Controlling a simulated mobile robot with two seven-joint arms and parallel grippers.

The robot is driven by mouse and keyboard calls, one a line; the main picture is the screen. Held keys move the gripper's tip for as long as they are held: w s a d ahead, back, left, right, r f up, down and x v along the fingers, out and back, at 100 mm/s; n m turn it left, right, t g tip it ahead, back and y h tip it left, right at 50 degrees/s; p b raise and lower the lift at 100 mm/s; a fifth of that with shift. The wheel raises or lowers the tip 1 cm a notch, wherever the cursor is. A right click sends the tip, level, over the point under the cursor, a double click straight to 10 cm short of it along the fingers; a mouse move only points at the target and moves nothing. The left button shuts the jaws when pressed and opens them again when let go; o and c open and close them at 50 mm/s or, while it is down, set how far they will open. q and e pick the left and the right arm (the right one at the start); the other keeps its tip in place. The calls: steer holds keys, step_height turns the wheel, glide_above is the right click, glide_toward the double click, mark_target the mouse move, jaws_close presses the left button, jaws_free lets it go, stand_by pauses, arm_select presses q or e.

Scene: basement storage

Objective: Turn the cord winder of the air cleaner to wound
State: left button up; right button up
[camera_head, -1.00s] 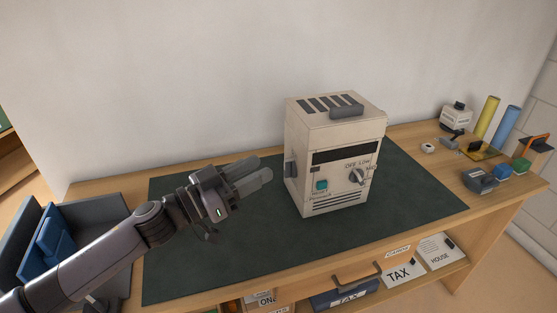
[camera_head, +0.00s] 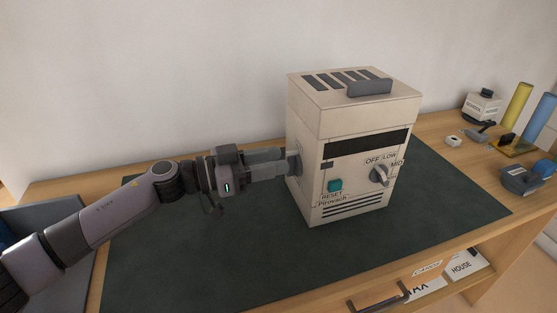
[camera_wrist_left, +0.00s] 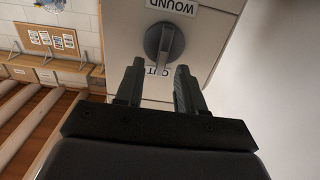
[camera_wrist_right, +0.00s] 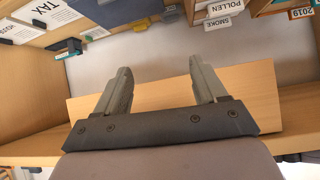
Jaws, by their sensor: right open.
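The cream air cleaner (camera_head: 345,120) stands upright on the dark green mat (camera_head: 190,255). Its cord winder (camera_head: 294,164) is a round grey knob on its left side. In the left wrist view the winder (camera_wrist_left: 163,42) has a raised grip bar, with an upside-down WOUND label (camera_wrist_left: 172,6) on one side and a partly hidden OUT label on the other. My left gripper (camera_head: 283,162) is level with the winder. Its fingers (camera_wrist_left: 158,72) are open, one to each side, with the tips just short of the knob. My right gripper (camera_wrist_right: 159,68) is open and empty, outside the head view.
The front has a teal reset button (camera_head: 334,185) and a mode dial (camera_head: 379,175). The right wrist view shows shelving with labelled boxes (camera_wrist_right: 218,12). The mat left of the cleaner is clear.

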arm_select(q)
steer(key=shift+x, duration=0.9)
steer(key=shift+c, duration=0.3)
jaws_close()
